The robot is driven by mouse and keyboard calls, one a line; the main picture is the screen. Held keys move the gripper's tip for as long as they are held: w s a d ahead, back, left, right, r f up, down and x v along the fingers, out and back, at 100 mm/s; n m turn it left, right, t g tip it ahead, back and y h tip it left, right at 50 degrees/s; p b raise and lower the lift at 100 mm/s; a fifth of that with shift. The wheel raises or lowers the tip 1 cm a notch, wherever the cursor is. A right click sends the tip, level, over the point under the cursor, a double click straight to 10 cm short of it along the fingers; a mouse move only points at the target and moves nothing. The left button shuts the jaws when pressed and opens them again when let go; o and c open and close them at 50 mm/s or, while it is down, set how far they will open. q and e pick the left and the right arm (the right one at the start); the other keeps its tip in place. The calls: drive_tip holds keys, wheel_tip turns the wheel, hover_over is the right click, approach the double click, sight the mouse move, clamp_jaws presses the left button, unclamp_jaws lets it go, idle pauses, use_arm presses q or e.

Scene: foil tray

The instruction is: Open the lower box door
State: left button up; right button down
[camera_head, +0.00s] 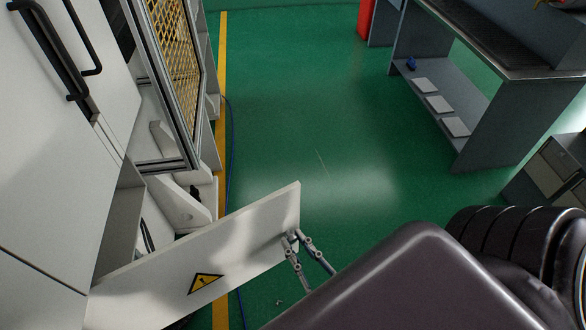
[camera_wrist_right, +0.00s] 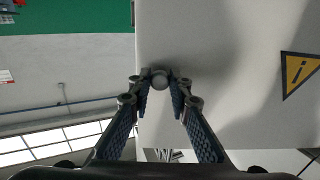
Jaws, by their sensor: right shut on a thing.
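The lower box door (camera_head: 235,250) is a white panel with a yellow warning triangle (camera_head: 205,284). It stands swung outward from the white box at the lower left, with a gap at the box opening (camera_head: 125,228). My right gripper (camera_head: 291,238) is at the door's free end. In the right wrist view, my right gripper (camera_wrist_right: 160,86) is shut on a small round knob (camera_wrist_right: 160,78) on the door face (camera_wrist_right: 215,55). The triangle also shows there (camera_wrist_right: 298,72). The knob is hidden in the head view. My left gripper is not in view.
A box door with black handles (camera_head: 60,75) is at the upper left. A framed yellow mesh panel (camera_head: 175,45) stands beside it. Green floor (camera_head: 300,110) is clear in the middle. A grey workbench (camera_head: 500,110) stands at the right, and a blue cable (camera_head: 230,150) runs along the floor.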

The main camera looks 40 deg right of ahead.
drive_tip(key=c, duration=1.8)
unclamp_jaws()
drive_tip(key=shift+o, duration=0.2)
drive_tip(key=s, duration=1.2)
drive_tip(key=shift+a, duration=0.3)
drive_tip(key=shift+r, duration=0.1)
